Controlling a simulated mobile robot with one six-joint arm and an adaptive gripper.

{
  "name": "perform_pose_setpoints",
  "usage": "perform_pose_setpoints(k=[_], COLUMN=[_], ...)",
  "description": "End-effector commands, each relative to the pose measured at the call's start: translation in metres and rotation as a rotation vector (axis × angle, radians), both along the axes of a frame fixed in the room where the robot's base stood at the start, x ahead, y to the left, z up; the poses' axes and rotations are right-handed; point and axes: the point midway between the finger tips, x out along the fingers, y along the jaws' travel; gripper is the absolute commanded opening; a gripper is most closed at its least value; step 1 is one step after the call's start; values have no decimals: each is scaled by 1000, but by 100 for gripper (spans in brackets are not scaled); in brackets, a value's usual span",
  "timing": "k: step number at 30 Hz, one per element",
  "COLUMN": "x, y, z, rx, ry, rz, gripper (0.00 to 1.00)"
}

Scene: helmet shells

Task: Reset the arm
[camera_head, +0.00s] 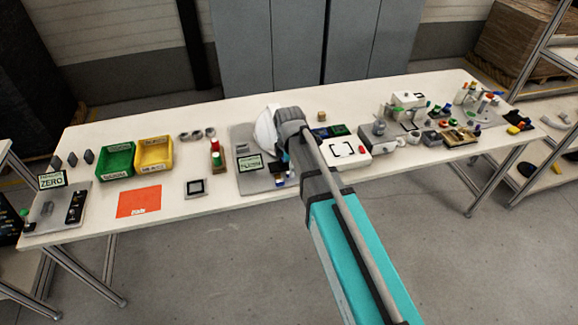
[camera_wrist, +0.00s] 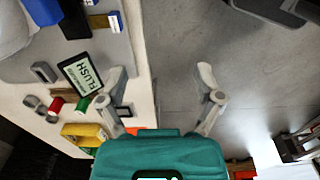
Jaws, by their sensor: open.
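My arm reaches from the lower right of the head view to the middle of the long white table (camera_head: 335,180). My gripper (camera_head: 284,160) is partly hidden behind my wrist in the head view. In the wrist view my gripper (camera_wrist: 162,76) shows its two fingers spread wide with nothing between them. The gap lies over the table's edge and the grey floor. A white helmet shell (camera_head: 263,131) stands on a grey board beside my wrist; a pale rounded part of it shows in the wrist view (camera_wrist: 12,28).
Green (camera_head: 116,161) and yellow (camera_head: 155,155) bins, an orange mat (camera_head: 139,201) and a ZERO sign (camera_head: 51,181) are to the left. A white box (camera_head: 347,152) and several small parts are to the right. The floor in front is clear.

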Motion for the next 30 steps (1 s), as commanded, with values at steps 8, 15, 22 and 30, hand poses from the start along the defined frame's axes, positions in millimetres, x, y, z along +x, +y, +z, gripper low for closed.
perform_pose_setpoints(k=[8, 15, 22, 30], x=[0, -3, -17, -45], y=[0, -6, -34, -84], z=[0, 0, 0, 0], rx=[0, 0, 0, -1], ry=[0, 0, 0, 0], rz=[0, -45, -273, -720], gripper=[84, 84, 84, 84])
